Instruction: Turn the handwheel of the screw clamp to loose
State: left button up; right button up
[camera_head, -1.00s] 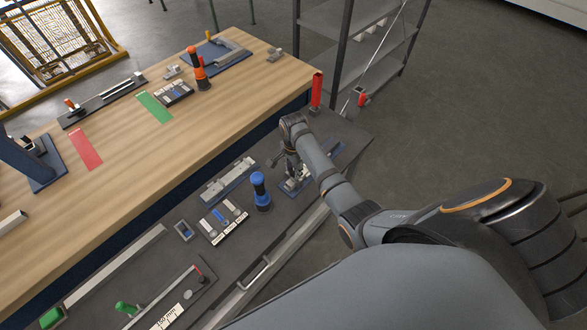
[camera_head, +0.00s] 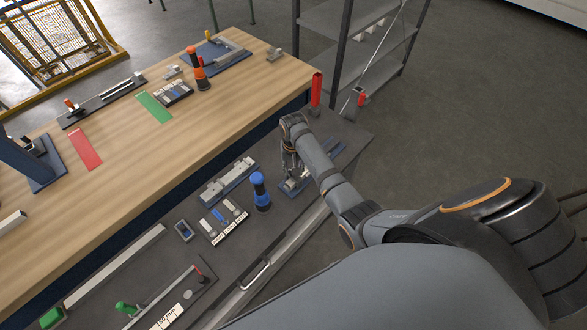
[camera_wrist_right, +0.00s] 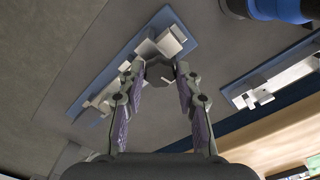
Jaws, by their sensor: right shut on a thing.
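The screw clamp (camera_head: 291,187) is mounted on a blue plate on the dark grey bench, partly hidden behind my right arm. In the right wrist view, its metal body (camera_wrist_right: 165,44) sits on the blue plate (camera_wrist_right: 118,72). A small grey faceted knob, the handwheel (camera_wrist_right: 159,73), is between my right gripper's fingertips (camera_wrist_right: 158,78). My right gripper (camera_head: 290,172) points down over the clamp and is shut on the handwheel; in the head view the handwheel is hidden. My left gripper is not in view.
A blue-handled post (camera_head: 260,190) and a long metal fixture (camera_head: 230,181) stand left of the clamp. A red upright piece (camera_head: 316,90) stands at the bench's back corner. The wooden table (camera_head: 130,150) lies beyond, with shelving (camera_head: 345,45) behind.

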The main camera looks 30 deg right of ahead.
jog(key=n, duration=0.7)
jog(key=shift+w+r, duration=0.1)
jog(key=n, duration=1.5)
jog(key=shift+n, duration=0.3)
jog(key=n, duration=0.3)
jog(key=shift+n, duration=2.2)
